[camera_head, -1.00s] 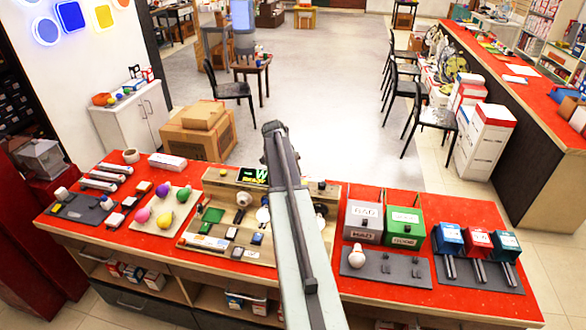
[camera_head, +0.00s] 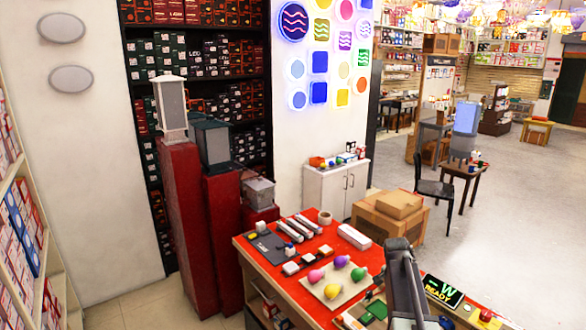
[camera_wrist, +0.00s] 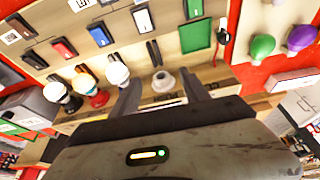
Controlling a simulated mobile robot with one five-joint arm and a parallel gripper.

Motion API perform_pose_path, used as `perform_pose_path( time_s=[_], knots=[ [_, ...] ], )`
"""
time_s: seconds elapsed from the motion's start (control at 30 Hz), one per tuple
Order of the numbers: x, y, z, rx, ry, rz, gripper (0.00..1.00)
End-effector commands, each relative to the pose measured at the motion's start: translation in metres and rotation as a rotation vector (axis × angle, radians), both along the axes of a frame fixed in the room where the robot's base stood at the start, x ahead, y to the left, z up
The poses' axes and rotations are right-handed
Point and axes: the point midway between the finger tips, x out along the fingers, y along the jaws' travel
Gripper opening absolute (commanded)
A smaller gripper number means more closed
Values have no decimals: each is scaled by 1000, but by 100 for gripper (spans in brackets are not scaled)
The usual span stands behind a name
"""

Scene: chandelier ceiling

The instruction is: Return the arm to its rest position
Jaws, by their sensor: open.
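My arm (camera_head: 405,283) rises from the bottom edge in the head view, in front of the red-topped counter (camera_head: 308,246). In the wrist view my gripper (camera_wrist: 160,83) has its two dark fingers apart, with nothing held between them. Beyond the fingers is a wooden display board (camera_wrist: 178,45) with several small switches and bulbs. A small white socket-like piece (camera_wrist: 162,80) shows between the fingers, beyond them; I cannot tell the distance. The gripper's fingers are not clear in the head view.
Colored bulbs (camera_head: 333,291) lie on a board on the counter. A READY sign (camera_head: 443,291) stands right of my arm. Red pedestals (camera_head: 188,225) with lanterns stand at left. Cardboard boxes (camera_head: 388,217) and a white cabinet (camera_head: 335,189) stand behind the counter. Open floor lies at the right.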

Motion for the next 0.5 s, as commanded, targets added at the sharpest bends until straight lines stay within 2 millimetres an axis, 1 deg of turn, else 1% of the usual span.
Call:
perform_pose_path(
  time_s=[0.03, 0.07, 0.1, 0.17, 0.2, 0.27, 0.3, 0.37, 0.4, 0.43, 0.5],
  knots=[
    [-10, 50, -11, 16, 17, 81, 54],
    [-14, 76, -15, 25, 30, 132, 54],
    [-24, 109, -20, 40, 50, 205, 54],
    [-42, 158, -27, 62, 85, 325, 54],
    [-58, 187, -32, 75, 112, 409, 54],
    [-84, 225, -37, 99, 154, 541, 54],
    [-103, 245, -39, 115, 184, 626, 54],
    [-132, 263, -41, 141, 226, 750, 54],
    [-150, 267, -40, 162, 253, 828, 54],
    [-158, 269, -40, 173, 270, 881, 54],
    [-164, 273, -40, 187, 297, 974, 54]
  ],
)
